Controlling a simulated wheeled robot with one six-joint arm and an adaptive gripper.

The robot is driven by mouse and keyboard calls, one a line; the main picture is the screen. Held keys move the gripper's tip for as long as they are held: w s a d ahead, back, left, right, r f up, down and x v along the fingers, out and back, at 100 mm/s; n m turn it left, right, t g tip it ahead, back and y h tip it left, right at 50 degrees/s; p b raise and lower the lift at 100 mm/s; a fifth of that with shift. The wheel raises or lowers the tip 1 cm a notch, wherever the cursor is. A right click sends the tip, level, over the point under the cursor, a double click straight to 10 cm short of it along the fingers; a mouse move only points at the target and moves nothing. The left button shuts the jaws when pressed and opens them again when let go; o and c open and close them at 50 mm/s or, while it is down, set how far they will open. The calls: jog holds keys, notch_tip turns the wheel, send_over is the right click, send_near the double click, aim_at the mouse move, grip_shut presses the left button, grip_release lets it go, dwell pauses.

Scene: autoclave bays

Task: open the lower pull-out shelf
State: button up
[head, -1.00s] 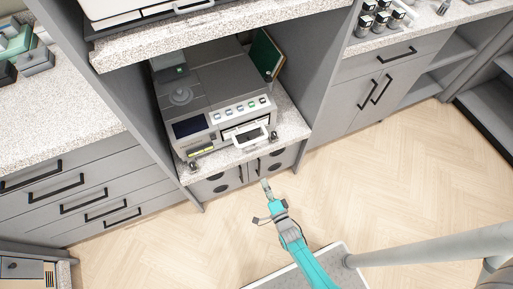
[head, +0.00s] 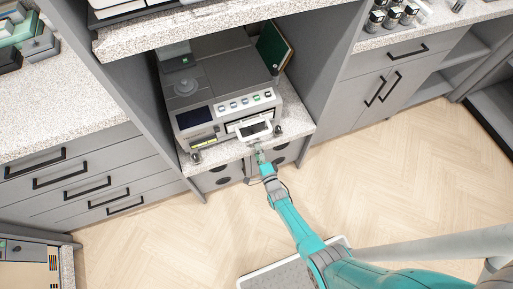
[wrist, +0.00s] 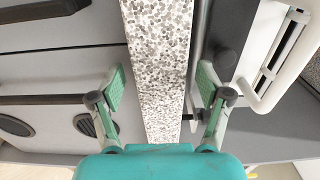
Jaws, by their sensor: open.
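The lower pull-out shelf (head: 299,130) is a speckled stone slab in the grey bay, below a second speckled shelf. A grey autoclave stands on it. My gripper (head: 258,153) is at the front of this shelf, near the middle of its edge. In the wrist view the speckled front edge (wrist: 158,40) runs upright through the picture, between the two green fingers of my gripper (wrist: 161,90). The fingers are open, one on each side of the slab, with gaps showing. Whether the fingertips overlap the slab in depth, I cannot tell.
The autoclave (head: 215,90) has a white front handle (head: 254,130), close above my gripper; it shows at right in the wrist view (wrist: 285,60). Cabinet doors with round vents (wrist: 15,126) lie below. The wooden floor in front is clear.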

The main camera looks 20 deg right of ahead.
jog(key=shift+w, duration=0.75)
grip_shut()
jog(key=shift+s+f, duration=0.15)
jog(key=shift+s, duration=0.45)
jog(key=s, duration=1.4)
grip_release()
jog(key=shift+w, duration=0.1)
